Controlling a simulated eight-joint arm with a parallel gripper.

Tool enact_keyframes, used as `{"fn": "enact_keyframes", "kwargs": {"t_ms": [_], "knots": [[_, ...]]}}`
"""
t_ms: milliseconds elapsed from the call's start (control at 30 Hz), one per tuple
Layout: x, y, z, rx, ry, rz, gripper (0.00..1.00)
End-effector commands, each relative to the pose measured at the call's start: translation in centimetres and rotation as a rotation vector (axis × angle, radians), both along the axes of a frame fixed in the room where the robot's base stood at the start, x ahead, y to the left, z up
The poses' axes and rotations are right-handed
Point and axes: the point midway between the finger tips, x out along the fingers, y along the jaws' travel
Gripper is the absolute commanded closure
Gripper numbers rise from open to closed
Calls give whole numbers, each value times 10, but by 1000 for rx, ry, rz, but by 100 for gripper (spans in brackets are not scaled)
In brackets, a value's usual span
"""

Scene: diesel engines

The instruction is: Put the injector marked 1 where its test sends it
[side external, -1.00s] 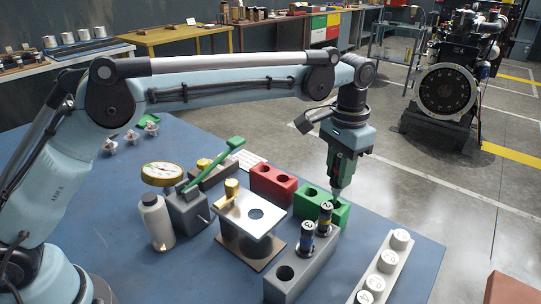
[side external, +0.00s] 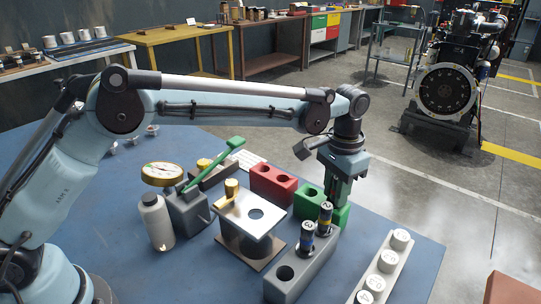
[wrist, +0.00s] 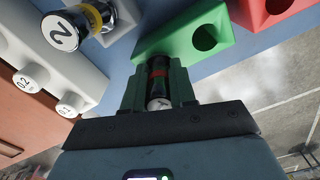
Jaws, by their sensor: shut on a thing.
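My gripper (wrist: 158,88) is shut on a dark injector (wrist: 159,72) with a red band; the mark on its cap is only partly visible. In the side view my gripper (side external: 338,195) is low over the right end of the green block (side external: 303,208). The injector's lower end is at that end's hole, hidden by the block and fingers; how deep it sits I cannot tell. The green block's other hole is empty in the wrist view (wrist: 205,38). The grey rack (side external: 312,262) holds two upright injectors, one marked 2 (side external: 325,214), and has an empty front hole.
A red two-hole block (side external: 272,184) stands left of the green one. A tester with gauge (side external: 162,175) and green lever (side external: 215,164), a white bottle (side external: 157,222) and a plate stand (side external: 240,212) are further left. A white row of round caps (side external: 387,262) lies right of the rack.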

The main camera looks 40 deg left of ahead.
Motion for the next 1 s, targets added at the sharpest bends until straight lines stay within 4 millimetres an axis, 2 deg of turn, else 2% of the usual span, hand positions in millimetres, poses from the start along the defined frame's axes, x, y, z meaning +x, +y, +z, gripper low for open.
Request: {"fn": "enact_keyframes", "kwargs": {"t_ms": [767,800,967,1000], "knots": [[0,0,-3,0,0,0,100],[0,0,-3,0,0,0,70],[0,0,-3,0,0,0,45],[0,0,-3,0,0,0,44]]}}
